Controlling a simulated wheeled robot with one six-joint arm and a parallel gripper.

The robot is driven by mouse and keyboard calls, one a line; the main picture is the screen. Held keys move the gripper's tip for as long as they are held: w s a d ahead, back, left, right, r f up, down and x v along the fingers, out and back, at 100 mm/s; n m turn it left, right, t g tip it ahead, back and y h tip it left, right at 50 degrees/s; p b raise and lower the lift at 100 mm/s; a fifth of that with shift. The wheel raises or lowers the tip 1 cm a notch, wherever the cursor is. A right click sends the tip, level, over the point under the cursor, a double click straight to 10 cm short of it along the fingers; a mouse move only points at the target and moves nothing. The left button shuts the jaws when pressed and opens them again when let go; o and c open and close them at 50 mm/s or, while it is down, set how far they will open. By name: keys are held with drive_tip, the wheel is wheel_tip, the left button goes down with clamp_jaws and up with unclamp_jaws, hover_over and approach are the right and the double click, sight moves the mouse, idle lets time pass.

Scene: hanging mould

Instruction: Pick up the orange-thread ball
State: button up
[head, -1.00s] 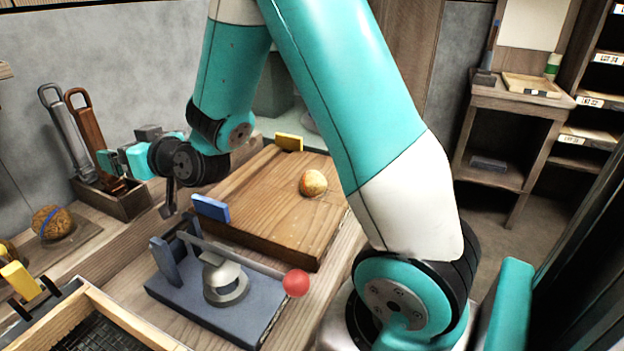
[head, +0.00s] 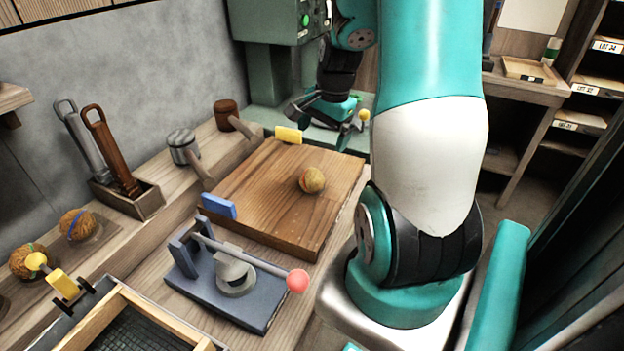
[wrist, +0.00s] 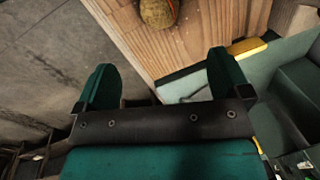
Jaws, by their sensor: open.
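A round tan-brown ball (head: 312,180) rests on the wooden board in the head view. In the wrist view the ball (wrist: 158,12) is cut off by the top edge, and a reddish-orange thread shows along its right side. My gripper (head: 325,112) hangs past the far end of the board, near the green machine, partly dark and small in the head view. In the wrist view my gripper (wrist: 160,80) has its two teal fingers wide apart with nothing between them. The ball lies beyond the fingertips, apart from them.
The board (head: 265,210) has a yellow block (head: 288,135) and a blue block (head: 218,206) at its edges. A lever press (head: 235,275) with a red knob stands in front. Two other balls, blue-thread (head: 77,223) and green-thread (head: 27,260), lie at left. A green machine (head: 270,60) stands behind.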

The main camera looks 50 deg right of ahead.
sight(314, 171)
drive_tip(key=w+f, duration=0.1)
drive_tip(key=f, duration=0.3)
drive_tip(key=f+b, duration=0.1)
drive_tip(key=f, duration=0.4)
drive_tip(key=w+f, duration=0.1)
drive_tip(key=f, duration=0.4)
drive_tip(key=shift+w, duration=0.35)
drive_tip(key=c, duration=1)
